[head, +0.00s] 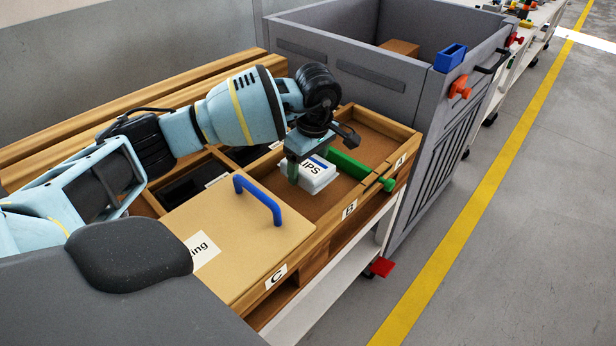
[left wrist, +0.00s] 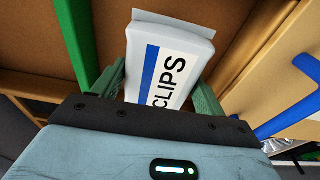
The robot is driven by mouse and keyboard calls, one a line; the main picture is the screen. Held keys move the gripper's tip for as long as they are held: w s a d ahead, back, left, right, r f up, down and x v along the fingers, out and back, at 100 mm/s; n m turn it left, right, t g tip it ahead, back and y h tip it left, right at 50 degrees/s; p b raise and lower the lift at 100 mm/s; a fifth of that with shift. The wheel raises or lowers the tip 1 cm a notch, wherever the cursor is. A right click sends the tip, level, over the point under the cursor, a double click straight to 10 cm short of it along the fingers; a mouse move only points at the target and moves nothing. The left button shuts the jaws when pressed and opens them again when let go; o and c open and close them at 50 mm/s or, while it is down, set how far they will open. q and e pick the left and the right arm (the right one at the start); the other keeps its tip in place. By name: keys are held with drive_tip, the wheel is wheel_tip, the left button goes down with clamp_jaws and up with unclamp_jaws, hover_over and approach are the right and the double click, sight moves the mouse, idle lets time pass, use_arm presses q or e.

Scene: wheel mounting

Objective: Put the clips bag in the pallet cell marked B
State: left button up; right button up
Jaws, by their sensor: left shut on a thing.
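The clips bag (head: 318,178) is white with a blue stripe and black lettering. My left gripper (head: 306,162) points down and is shut on it. In the left wrist view the bag (left wrist: 172,60) sits between the two green-grey fingers, its far end sticking out past them. The bag is low over the brown-floored cell marked B (head: 325,205), left of the green bar (head: 360,172). I cannot tell whether it touches the cell floor. My right gripper is not in view.
A flat tan lid (head: 215,235) with a blue handle (head: 258,198) covers the area by label C. The cell marked A (head: 375,140) looks empty. A tall grey bin (head: 400,90) stands behind the pallet. Open floor lies to the right.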

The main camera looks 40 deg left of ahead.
sight(313, 166)
use_arm(q)
drive_tip(key=shift+f, duration=1.95)
drive_tip(key=o, duration=1)
drive_tip(key=shift+f, duration=0.15)
drive_tip(key=r, duration=0.4)
drive_tip(key=d+r, duration=0.1)
drive_tip(key=r, duration=0.7)
drive_tip(key=shift+d+r+p, duration=0.15)
drive_tip(key=shift+d+p, duration=0.05)
drive_tip(key=shift+p, duration=0.1)
